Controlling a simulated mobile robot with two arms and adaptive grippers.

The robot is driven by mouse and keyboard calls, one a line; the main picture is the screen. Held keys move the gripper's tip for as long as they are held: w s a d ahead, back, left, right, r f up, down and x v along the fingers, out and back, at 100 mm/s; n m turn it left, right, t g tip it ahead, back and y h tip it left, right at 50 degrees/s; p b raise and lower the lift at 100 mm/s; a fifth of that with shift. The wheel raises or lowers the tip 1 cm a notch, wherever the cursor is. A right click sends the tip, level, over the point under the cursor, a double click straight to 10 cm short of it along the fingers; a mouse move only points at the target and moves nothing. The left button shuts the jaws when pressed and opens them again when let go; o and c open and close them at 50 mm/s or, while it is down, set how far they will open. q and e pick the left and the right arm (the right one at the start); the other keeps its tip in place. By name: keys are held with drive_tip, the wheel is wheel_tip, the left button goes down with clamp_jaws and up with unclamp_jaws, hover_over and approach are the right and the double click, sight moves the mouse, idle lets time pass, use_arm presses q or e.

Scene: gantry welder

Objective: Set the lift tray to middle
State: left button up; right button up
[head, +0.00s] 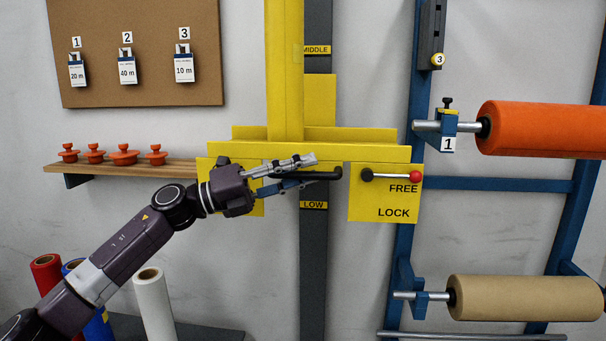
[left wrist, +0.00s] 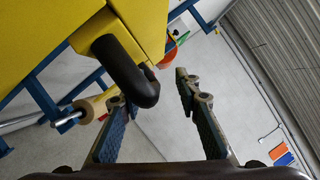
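The yellow lift tray (head: 370,152) sits on a dark vertical rail, just above the LOW label (head: 313,205) and well below the MIDDLE label (head: 316,50). A black handle (head: 328,174) sticks out from its front; its rounded end shows in the left wrist view (left wrist: 145,92). A lever with a red knob (head: 415,176) lies level beside FREE, above LOCK. My left gripper (head: 312,171) is open at the handle, one finger above and one below it in the head view; I cannot tell whether they touch. My right gripper is not in view.
An orange roll (head: 540,128) and a tan roll (head: 525,298) are on a blue rack at the right. A wooden shelf (head: 180,166) with several orange knobs is at the left. Upright rolls, including a white one (head: 153,300), stand below my left arm.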

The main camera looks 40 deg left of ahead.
use_arm(q)
drive_tip(key=shift+a+f, duration=0.15)
drive_tip(key=shift+f, duration=0.1)
drive_tip(key=v, duration=1.1)
drive_tip(key=shift+s+a, duration=0.15)
drive_tip(key=shift+s, duration=0.25)
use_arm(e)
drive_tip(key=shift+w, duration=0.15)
